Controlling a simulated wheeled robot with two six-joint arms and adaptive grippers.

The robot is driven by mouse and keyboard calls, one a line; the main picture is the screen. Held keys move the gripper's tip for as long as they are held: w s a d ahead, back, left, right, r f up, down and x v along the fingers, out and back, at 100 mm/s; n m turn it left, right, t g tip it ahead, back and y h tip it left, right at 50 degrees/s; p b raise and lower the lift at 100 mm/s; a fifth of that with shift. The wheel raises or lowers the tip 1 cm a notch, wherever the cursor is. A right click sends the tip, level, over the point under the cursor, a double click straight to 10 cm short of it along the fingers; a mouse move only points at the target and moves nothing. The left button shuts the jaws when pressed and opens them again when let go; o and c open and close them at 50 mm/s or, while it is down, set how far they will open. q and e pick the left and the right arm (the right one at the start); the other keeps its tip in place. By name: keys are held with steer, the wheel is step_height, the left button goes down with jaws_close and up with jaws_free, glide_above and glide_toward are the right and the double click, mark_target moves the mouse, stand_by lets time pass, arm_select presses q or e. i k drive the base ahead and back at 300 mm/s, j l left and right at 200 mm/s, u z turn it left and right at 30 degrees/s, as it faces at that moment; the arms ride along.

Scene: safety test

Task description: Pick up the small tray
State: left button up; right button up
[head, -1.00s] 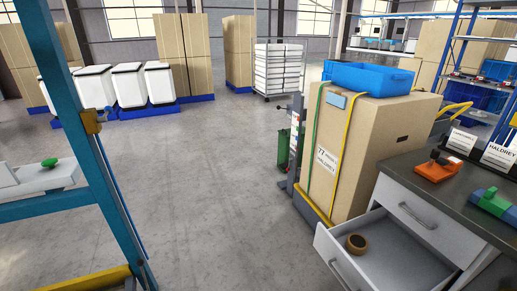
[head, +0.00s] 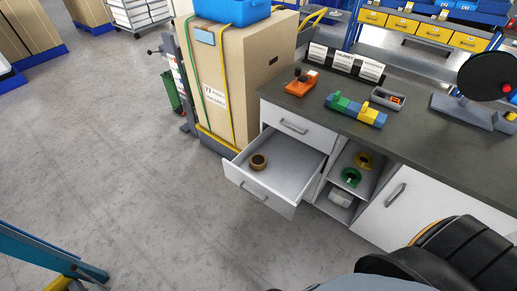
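A small grey tray (head: 388,103) lies on the dark worktop, right of a green, blue and yellow block-like item (head: 355,110). Something small and orange lies in the tray. The tray rests flat and nothing touches it from above. Neither of my grippers is in view.
Below the worktop (head: 420,135) a drawer (head: 260,202) stands open with a brown roll (head: 258,162) in it. A black chair (head: 465,255) stands at the lower right, before the cabinet. A tall strapped carton (head: 262,60) stands left of the bench.

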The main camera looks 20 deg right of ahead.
mark_target(386, 102)
steer(key=i+l+z, duration=0.15)
steer(key=z, duration=0.3)
steer(key=l+z, duration=0.1)
steer(key=z, duration=1.25)
steer(key=i+l+u, duration=0.2)
steer(key=i+u, duration=0.2)
steer(key=i, duration=0.2)
